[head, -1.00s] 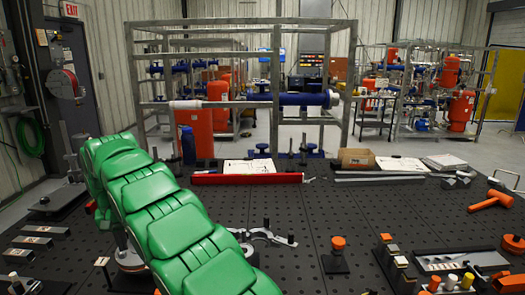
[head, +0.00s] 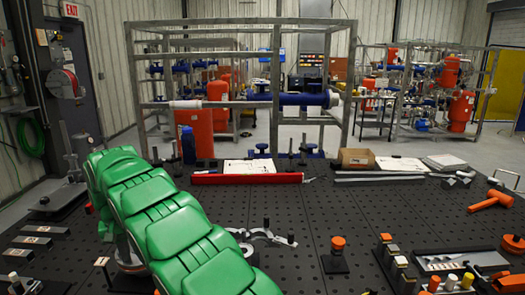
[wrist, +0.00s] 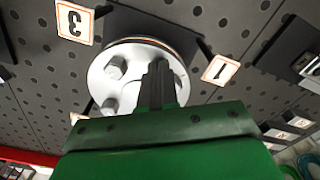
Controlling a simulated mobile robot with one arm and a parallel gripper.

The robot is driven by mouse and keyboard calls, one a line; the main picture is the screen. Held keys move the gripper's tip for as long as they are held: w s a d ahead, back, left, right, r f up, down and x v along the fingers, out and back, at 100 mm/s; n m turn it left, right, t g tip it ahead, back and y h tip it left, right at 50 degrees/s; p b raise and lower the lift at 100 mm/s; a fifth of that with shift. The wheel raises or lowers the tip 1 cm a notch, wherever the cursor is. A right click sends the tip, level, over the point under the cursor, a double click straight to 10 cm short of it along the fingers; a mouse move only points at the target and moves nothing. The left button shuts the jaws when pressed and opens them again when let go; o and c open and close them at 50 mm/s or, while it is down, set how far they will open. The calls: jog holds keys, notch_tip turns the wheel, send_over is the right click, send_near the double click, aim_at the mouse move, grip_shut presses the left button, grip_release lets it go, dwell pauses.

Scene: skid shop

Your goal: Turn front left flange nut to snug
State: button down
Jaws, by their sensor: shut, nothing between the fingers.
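The round silver flange (wrist: 112,75) lies on the dark perforated bench top in the wrist view. Two nuts show on its face, an upper one (wrist: 115,67) and a lower one (wrist: 110,106). My gripper (wrist: 158,68) is shut and empty, its black fingers over the right part of the flange. They hide what lies behind them, and contact with a nut cannot be told. Which nut is the front left one is not clear. In the head view, the flange (head: 130,265) shows only partly behind my green arm, and my gripper is hidden.
Number cards marked 3 (wrist: 74,22) and 1 (wrist: 221,69) stand close around the flange. In the head view, a curved metal tool (head: 265,234), an orange-topped post (head: 337,243) and an orange hammer (head: 491,200) are on the bench. Bare bench lies between them.

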jog(key=shift+s+a+r, duration=0.1)
jog(key=shift+s+a, duration=0.05)
jog(key=shift+s+a, duration=0.15)
jog(key=shift+a, duration=0.15)
jog(key=shift+s+a, duration=0.15)
jog(key=shift+a, duration=0.25)
jog(key=shift+s+d, duration=0.1)
jog(key=shift+s, duration=0.05)
dwell(0.3)
jog(key=shift+s, duration=0.25)
notch_tip(320, 180, up, 6)
dwell(0.7)
